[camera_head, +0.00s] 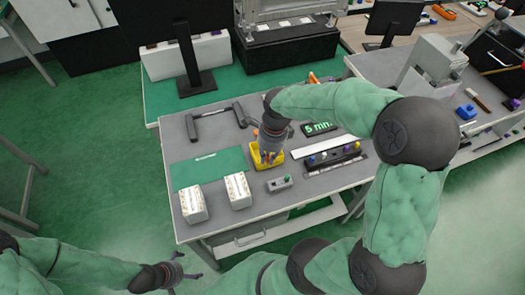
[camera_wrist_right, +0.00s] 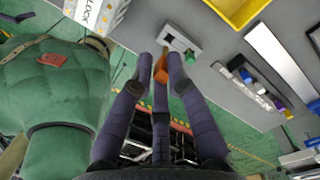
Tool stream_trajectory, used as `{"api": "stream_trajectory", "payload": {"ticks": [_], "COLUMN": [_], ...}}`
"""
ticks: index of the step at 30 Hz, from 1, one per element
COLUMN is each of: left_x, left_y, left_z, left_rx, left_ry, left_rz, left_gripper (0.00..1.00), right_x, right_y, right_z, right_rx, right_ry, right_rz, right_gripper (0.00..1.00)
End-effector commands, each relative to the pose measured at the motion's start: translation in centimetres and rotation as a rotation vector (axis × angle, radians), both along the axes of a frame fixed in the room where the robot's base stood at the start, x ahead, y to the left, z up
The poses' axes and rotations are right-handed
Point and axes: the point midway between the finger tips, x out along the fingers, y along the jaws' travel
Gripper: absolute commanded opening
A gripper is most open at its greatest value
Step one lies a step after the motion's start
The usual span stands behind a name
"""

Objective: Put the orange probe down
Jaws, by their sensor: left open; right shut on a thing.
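My right gripper (camera_wrist_right: 161,62) is shut on the orange probe (camera_wrist_right: 161,70), which shows between its fingertips in the wrist view. In the head view my right gripper (camera_head: 267,150) hangs over the grey table at the yellow tray (camera_head: 277,160), and the probe cannot be made out clearly there. In the wrist view the yellow tray (camera_wrist_right: 238,12) lies at the top, to the right of the fingertips. My left gripper (camera_head: 178,272) is open and empty, low at the left, off the table's front edge.
A small grey switch box (camera_head: 280,184), two white boxes (camera_head: 193,205) (camera_head: 238,191) and a green mat (camera_head: 207,168) lie on the grey table. A strip with coloured knobs (camera_head: 335,158) is at right. A dark handle bar (camera_head: 215,113) is at the back left.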

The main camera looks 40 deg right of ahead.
Motion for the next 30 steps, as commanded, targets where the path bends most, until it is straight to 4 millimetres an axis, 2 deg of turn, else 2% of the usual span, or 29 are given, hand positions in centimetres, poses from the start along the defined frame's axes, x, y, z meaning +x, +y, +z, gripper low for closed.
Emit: {"api": "stream_trajectory", "payload": {"ticks": [1, 9, 15, 26, 30], "left_x": [0.0, 0.0, 0.0, 0.0, 0.0], "left_y": [0.0, 0.0, 0.0, 0.0, 0.0], "left_z": [-0.7, -2.3, -3.7, -4.4, -5.6], "left_rx": [0.000, 0.000, 0.000, 0.000, 0.000], "left_ry": [0.001, 0.001, 0.001, 0.000, 0.000], "left_rz": [0.000, 0.000, 0.000, 0.000, 0.000], "left_gripper": [1.00, 1.00, 1.00, 1.00, 1.00], "right_x": [0.9, 5.6, 7.7, 9.3, 9.5], "right_y": [-0.7, -4.0, -5.5, -6.6, -6.8], "right_z": [-0.9, -3.4, -6.7, -8.7, -10.7], "right_rx": [0.001, 0.000, 0.001, 0.000, 0.000], "right_ry": [0.002, 0.001, 0.001, 0.000, 0.002], "right_rz": [-0.002, 0.000, 0.001, 0.002, 0.003], "right_gripper": [0.00, 0.00, 0.00, 0.00, 0.00]}}
